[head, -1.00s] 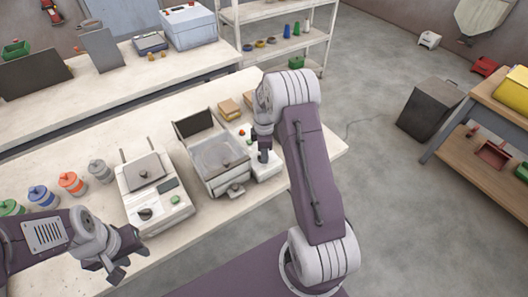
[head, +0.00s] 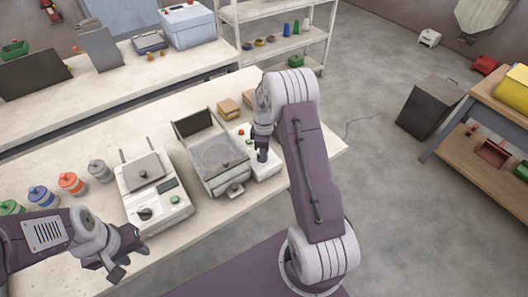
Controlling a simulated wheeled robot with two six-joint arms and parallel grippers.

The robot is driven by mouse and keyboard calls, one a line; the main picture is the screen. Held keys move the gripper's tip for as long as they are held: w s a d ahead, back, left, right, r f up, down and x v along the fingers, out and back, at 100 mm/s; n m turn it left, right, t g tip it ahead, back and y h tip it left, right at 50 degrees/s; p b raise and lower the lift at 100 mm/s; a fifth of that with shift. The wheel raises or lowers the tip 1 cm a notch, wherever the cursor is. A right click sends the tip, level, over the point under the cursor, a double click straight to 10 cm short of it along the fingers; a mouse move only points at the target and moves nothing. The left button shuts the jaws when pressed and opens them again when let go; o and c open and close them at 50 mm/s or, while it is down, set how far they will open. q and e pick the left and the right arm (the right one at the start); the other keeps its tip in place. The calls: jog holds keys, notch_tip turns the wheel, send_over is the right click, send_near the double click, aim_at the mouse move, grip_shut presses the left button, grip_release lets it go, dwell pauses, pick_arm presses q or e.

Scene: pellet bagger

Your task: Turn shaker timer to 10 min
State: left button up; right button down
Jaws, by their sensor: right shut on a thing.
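The shaker (head: 216,158) is the bench machine with a wide tray, at the middle of the near bench. Its pale control box (head: 265,172) is on its right side, with small red and green buttons. My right gripper (head: 262,152) points down over this box and is shut on a dark upright knob (head: 262,157), seemingly the timer. The fingers and arm hide most of the knob and any scale, so its setting cannot be read. My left gripper (head: 126,257) is empty, its fingers apart, near the bench's front edge.
A white machine with a dark knob and green button (head: 152,188) stands left of the shaker. Several lidded jars (head: 71,183) stand further left. Tan blocks (head: 229,107) lie behind the control box. The bench's right end is clear.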

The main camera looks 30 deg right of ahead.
jog(key=m, duration=0.2)
jog(key=m+p, duration=0.1)
jog(key=m, duration=0.2)
jog(key=shift+a+r+m, duration=0.1)
jog(key=shift+r+m, duration=0.1)
jog(key=shift+m, duration=0.1)
jog(key=m, duration=0.6)
jog(key=shift+w+a, duration=0.1)
jog(key=m+p, duration=0.1)
jog(key=m, duration=0.4)
jog(key=shift+w+a+m, duration=0.1)
jog(key=shift+m, duration=0.3)
jog(key=m, duration=0.4)
jog(key=shift+m, duration=0.3)
jog(key=c, duration=1.5)
grip_release()
jog(key=shift+a, duration=0.1)
jog(key=shift+f, duration=0.1)
